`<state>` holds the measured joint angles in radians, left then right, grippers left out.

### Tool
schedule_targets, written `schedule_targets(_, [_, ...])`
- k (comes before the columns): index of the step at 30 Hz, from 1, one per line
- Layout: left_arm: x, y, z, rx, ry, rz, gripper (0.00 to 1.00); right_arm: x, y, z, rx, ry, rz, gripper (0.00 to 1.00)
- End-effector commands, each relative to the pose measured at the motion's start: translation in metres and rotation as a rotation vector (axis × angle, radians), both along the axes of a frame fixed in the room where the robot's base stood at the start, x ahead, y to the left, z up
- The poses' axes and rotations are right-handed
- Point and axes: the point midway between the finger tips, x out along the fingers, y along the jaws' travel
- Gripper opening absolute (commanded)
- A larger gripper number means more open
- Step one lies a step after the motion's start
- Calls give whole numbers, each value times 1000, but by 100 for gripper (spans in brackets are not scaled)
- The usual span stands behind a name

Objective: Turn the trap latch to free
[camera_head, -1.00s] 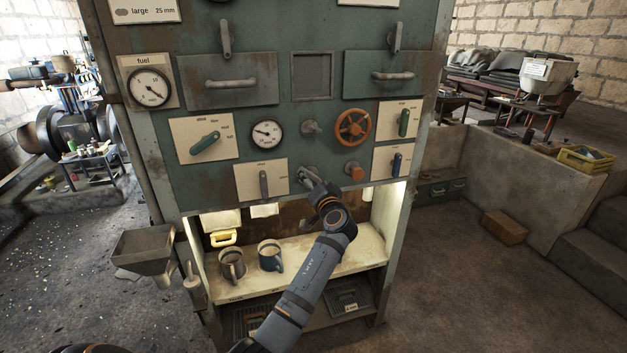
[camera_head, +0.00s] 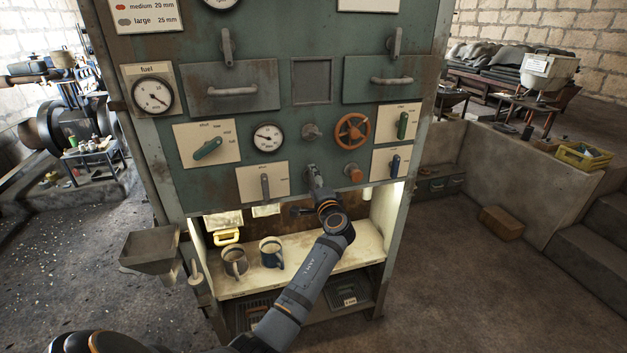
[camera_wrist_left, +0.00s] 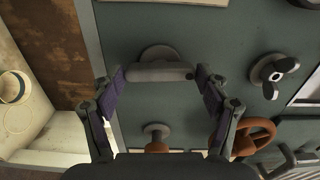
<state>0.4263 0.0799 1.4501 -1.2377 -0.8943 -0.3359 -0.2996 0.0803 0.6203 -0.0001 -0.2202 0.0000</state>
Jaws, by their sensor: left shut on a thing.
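The latch is a grey bar (camera_wrist_left: 160,72) on a round base on the green panel, seen in the left wrist view. My left gripper (camera_wrist_left: 160,85) is shut on it, with the purple finger pads at the two ends of the bar. In the head view my left gripper (camera_head: 313,178) reaches up to the lower middle of the panel and hides most of the latch. No label for the latch is readable. My right gripper is not in view.
A grey wing knob (camera_head: 311,131), an orange handwheel (camera_head: 352,130) and an orange knob (camera_head: 354,173) are close by. A grey lever (camera_head: 265,186) on a pale plate is to the left. Two mugs (camera_head: 271,252) stand on the lit shelf (camera_head: 318,269) below.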

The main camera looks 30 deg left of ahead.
Motion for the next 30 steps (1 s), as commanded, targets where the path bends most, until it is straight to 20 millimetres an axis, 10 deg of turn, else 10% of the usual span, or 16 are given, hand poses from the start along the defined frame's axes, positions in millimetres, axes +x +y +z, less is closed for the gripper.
schedule_targets(22, [0, 0, 1, 53, 57, -2, 44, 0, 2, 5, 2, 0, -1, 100])
schedule_targets(23, [0, 0, 1, 53, 57, -1, 79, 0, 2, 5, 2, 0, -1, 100])
schedule_targets(30, [0, 0, 1, 51, 58, -1, 98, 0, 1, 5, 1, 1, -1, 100])
